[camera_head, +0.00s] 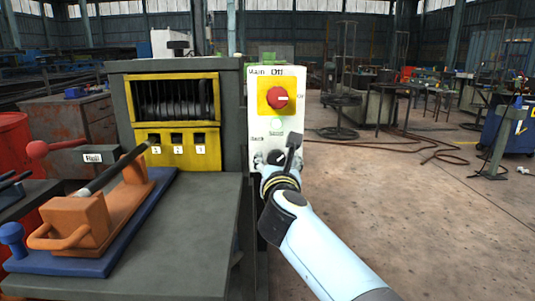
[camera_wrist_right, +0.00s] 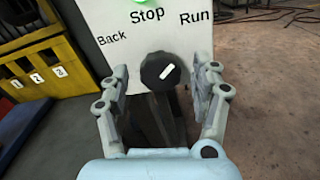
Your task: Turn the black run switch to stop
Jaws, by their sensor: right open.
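The black run switch (camera_wrist_right: 160,72) is a round knob low on a white panel (camera_wrist_right: 125,62). Its white mark slants up and to the right, toward the word Run. Back, Stop and Run are printed above it from left to right. My right gripper (camera_wrist_right: 164,76) is open, with one finger on each side of the knob and a gap to both in the wrist view. In the head view my right gripper (camera_head: 276,163) is at the foot of the white panel (camera_head: 258,130) and hides most of the switch. My left gripper is not in view.
A red knob (camera_head: 278,98) on a yellow plate sits higher on the panel. A grey machine with a yellow frame (camera_head: 184,157) stands left of it. An orange lever block (camera_head: 78,215) rests on the grey table (camera_head: 195,235).

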